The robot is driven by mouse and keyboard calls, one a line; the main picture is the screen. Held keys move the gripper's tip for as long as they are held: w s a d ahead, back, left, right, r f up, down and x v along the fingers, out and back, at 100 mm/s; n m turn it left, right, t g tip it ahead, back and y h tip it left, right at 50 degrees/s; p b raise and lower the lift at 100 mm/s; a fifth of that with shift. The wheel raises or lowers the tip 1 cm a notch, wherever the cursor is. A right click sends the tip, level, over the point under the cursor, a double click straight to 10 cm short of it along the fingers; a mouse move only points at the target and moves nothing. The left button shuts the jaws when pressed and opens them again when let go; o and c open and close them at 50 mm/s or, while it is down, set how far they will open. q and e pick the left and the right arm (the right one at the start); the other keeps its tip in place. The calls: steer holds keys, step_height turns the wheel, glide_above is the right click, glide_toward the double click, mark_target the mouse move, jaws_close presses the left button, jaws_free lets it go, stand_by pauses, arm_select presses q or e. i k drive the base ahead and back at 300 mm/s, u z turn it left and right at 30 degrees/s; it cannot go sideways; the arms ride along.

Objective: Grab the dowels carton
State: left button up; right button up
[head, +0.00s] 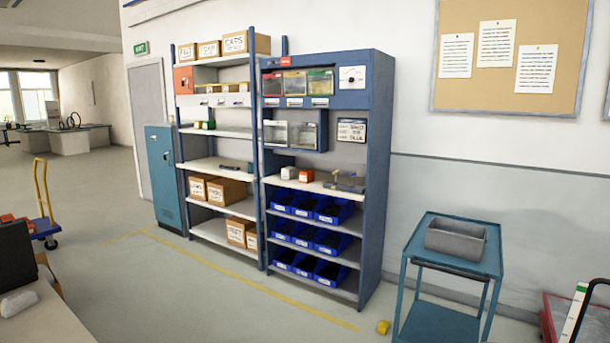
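Several brown cartons with white labels stand on the open shelf rack, and I cannot read for certain which one is the dowels carton. On the top shelf are a left carton (187,52), a middle carton (209,49) and a larger right carton (245,43). Lower down are a small carton (198,188) and a wider carton (227,193) side by side. On the bottom shelf are a carton (238,232) and a smaller one (252,240), partly hidden by the rack's post. Neither of my grippers shows in the head view.
A blue cabinet (378,150) with blue bins stands right of the rack. A teal cart (437,320) carries a grey tub (456,240). A yellow hand truck (42,190) stands left. A yellow block (383,327) lies on the floor. The floor before the rack is clear.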

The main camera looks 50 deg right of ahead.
mark_target(307, 177)
steer(key=z, duration=1)
steer(key=i, duration=1.75)
steer(key=z, duration=0.9)
steer(key=i, duration=1.6)
